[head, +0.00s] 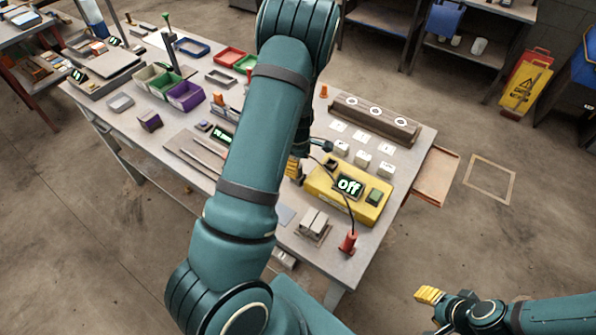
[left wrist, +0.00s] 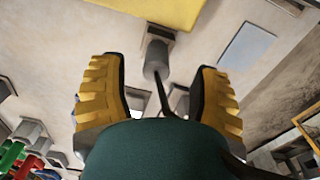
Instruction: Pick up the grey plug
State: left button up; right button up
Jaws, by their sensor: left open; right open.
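The grey plug (left wrist: 155,60) shows in the left wrist view as a short grey cylinder with a black cable at its near end. It lies between the two yellow fingers of my left gripper (left wrist: 160,68), apart from both. The gripper is open and empty. In the head view my left arm hides most of this gripper (head: 295,170); a yellow finger shows left of the yellow box (head: 343,195). I cannot make out the grey plug for sure in the head view. My right gripper (head: 430,296) is off the table at the lower right.
The yellow box reads "off". A red plug-like piece (head: 348,243) on a cable stands at the workbench (head: 330,262) front. White blocks (head: 362,158) and a long brown holder (head: 375,120) lie behind. Coloured bins (head: 186,97) are at left.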

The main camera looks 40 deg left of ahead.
pick_arm(q)
notch_tip(320, 180, down, 4)
jog(key=shift+w+a+f, duration=0.1)
jog(key=shift+w, duration=0.05)
grip_shut()
